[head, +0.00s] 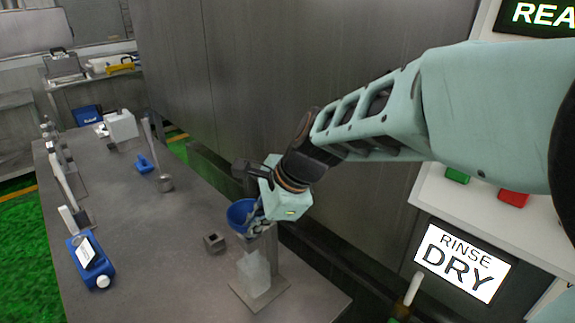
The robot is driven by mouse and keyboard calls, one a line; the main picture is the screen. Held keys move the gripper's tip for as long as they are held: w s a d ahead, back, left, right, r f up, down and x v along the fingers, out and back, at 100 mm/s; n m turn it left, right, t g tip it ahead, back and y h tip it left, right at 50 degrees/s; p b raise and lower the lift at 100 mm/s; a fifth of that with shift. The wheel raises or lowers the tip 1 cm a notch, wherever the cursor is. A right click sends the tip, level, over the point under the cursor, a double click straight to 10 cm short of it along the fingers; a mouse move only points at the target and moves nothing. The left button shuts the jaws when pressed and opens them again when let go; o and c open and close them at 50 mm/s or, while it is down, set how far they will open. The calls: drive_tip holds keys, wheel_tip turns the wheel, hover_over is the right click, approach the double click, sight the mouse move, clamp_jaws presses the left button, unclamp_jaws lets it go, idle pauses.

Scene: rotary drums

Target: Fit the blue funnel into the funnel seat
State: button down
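The blue funnel (239,214) is a round bowl near the middle of the head view, with its wide mouth facing up. My gripper (254,217) points down at its right side, with the fingers over the right rim, and appears shut on it. The fingers partly cover the funnel, and its spout is hidden. Just below and to the right is a grey stand with an upright post and a flat base plate (276,291). A clear container (254,272) stands on that plate. The funnel seat is not clearly visible; my gripper and the funnel cover the stand's top.
A small grey square block (214,243) lies left of the stand. A metal wall and the panel with the RINSE DRY sign (462,262) bound the right.

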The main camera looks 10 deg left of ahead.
drive_tip(key=shift+f, duration=0.15)
drive_tip(key=c, duration=2.6)
unclamp_jaws()
drive_tip(key=shift+c, duration=0.2)
drive_tip(key=o, duration=0.6)
drive_tip(key=shift+c, duration=0.2)
drive_tip(key=v, duration=0.8)
